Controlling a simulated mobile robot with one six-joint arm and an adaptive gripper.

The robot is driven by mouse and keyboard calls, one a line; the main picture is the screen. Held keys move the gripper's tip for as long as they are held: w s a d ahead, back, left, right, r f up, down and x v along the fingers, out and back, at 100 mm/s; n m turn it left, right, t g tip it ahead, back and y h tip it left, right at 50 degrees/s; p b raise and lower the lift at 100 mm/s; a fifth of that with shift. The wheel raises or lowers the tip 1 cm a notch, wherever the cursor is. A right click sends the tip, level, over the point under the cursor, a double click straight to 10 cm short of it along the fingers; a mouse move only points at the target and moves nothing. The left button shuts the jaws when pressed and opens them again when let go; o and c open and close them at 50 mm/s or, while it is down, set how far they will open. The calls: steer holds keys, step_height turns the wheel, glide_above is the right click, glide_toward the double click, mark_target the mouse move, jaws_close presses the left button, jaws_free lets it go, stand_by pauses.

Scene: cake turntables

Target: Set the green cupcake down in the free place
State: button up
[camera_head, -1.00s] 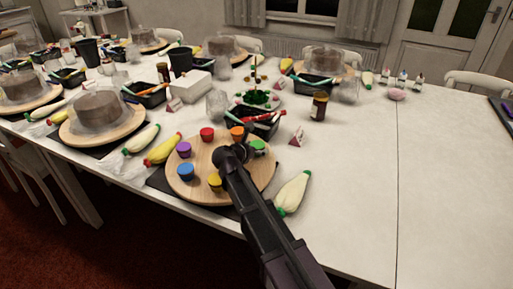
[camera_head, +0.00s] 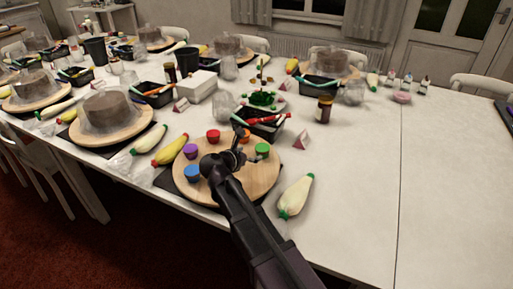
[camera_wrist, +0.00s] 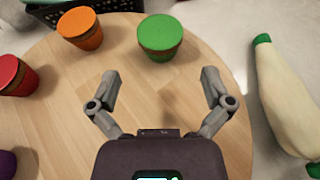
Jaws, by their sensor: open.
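The green cupcake (camera_head: 262,150) stands upright on the round wooden turntable (camera_head: 262,186), near its far right rim. It also shows at the top middle of the wrist view (camera_wrist: 160,38). My gripper (camera_wrist: 160,80) is open and empty, its two fingers apart over bare wood. The green cupcake is just beyond the fingertips, apart from them. In the head view my gripper (camera_head: 243,157) is left of the green cupcake. Orange (camera_head: 244,136), red (camera_head: 213,136), purple (camera_head: 191,151) and blue (camera_head: 192,173) cupcakes stand around the rim. My arm hides part of the near side.
The turntable's right front rim shows bare wood. A pale piping bag (camera_head: 295,197) lies right of the turntable, and a yellow one (camera_head: 170,150) lies left. A black crate (camera_head: 262,124) stands behind it. The table's right side is mostly clear.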

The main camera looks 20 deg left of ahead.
steer(key=p+v, duration=0.1)
steer(key=v, duration=0.3)
steer(key=shift+w, duration=0.1)
steer(key=shift+s, duration=0.2)
stand_by(0.6)
